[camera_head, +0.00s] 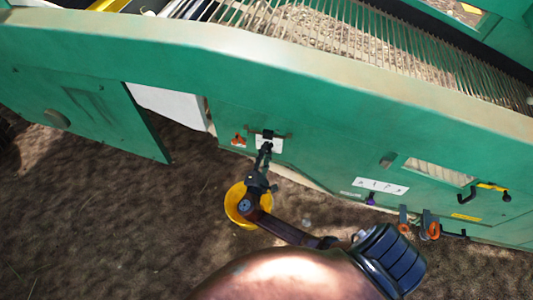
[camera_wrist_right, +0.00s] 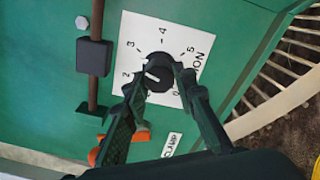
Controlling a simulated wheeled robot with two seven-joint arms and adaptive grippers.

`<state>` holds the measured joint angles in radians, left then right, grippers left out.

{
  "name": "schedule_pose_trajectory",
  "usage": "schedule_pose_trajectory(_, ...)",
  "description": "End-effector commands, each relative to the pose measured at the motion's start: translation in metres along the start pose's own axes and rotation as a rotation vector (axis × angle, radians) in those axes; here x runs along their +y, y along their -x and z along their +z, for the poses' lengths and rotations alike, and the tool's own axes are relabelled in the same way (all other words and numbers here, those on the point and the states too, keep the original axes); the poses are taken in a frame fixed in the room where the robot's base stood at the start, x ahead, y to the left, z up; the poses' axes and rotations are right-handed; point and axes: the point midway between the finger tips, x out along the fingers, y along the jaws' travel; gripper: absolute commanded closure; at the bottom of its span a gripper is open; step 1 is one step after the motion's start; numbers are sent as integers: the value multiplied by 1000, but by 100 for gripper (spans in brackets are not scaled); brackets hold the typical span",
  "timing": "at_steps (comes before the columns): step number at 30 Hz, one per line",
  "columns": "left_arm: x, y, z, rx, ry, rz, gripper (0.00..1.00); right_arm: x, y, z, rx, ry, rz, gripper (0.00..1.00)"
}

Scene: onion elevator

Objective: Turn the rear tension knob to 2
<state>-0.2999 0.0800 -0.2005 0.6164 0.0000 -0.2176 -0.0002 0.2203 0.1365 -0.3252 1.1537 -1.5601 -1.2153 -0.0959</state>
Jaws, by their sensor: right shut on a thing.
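The tension knob (camera_wrist_right: 158,68) is a black round knob on a white dial plate (camera_wrist_right: 140,28) with printed numbers. My right gripper (camera_wrist_right: 162,82) has one finger on each side of the knob and is shut on it. A short white mark on the knob points to the lower left, near the 2 side; its exact reading I cannot tell. The left finger hides part of the scale below the 2. In the head view my right gripper (camera_head: 265,149) reaches the white plate (camera_head: 269,144) on the green machine's side. My left gripper is not in view.
The green machine (camera_head: 330,120) has a slatted conveyor (camera_head: 370,45) on top. An orange clamp part (camera_head: 239,141) sits left of the plate. Orange-and-grey latches (camera_head: 430,228) stick out at the right.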

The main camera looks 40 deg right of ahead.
Motion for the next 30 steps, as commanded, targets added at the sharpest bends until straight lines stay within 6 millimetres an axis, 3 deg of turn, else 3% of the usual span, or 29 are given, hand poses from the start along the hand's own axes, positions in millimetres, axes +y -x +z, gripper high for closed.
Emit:
schedule_pose_trajectory(18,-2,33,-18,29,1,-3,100,-1,0,2,-1,547,-2,99)
schedule_pose_trajectory(30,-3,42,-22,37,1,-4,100,-4,1,2,0,724,-4,99)
